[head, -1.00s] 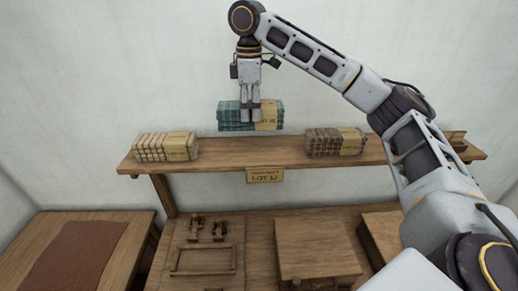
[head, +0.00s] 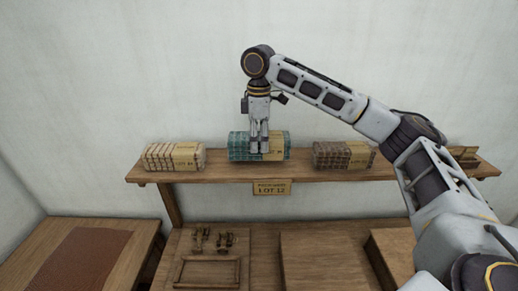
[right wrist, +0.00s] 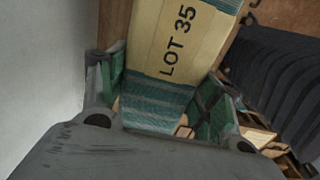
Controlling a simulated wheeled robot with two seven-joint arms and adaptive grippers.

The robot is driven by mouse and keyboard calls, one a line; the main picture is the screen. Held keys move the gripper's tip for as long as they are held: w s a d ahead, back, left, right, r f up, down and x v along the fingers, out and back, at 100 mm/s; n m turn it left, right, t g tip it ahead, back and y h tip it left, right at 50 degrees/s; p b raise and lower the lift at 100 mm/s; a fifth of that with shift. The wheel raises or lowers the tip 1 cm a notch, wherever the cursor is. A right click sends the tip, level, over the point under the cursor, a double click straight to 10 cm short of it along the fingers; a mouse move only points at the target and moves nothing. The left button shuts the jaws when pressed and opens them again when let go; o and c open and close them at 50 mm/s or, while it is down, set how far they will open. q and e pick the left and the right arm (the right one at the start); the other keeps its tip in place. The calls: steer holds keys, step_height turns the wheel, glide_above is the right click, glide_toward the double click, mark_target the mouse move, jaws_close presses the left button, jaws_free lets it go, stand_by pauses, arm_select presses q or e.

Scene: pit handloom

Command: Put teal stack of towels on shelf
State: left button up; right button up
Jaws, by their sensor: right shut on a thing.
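The teal stack of towels (head: 241,147) has a tan paper band and sits at the middle of the wooden shelf (head: 215,174), low against its top. I cannot tell for sure whether it bears fully on the board. My right gripper (head: 260,150) reaches down from above and is shut on the teal stack. In the right wrist view the teal stack (right wrist: 160,102) lies between the fingers, and its band reads "LOT 35". My left gripper is not in view.
A cream stack (head: 174,157) stands on the shelf to the left and a brown stack (head: 343,155) to the right, each with a gap to the teal one. A "LOT 12" sign (head: 272,188) hangs on the shelf's front edge. A wooden table with a frame (head: 208,272) lies below.

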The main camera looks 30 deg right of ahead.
mark_target(259, 136)
steer(key=shift+f+p, duration=0.35)
steer(key=shift+f, duration=1.5)
steer(key=shift+f, duration=0.1)
steer(key=o, duration=1.1)
step_height(259, 136, up, 8)
steer(key=shift+f+b, duration=0.15)
steer(key=shift+b, duration=0.55)
steer(key=shift+r+p, duration=0.55)
steer(key=shift+r, duration=1.7)
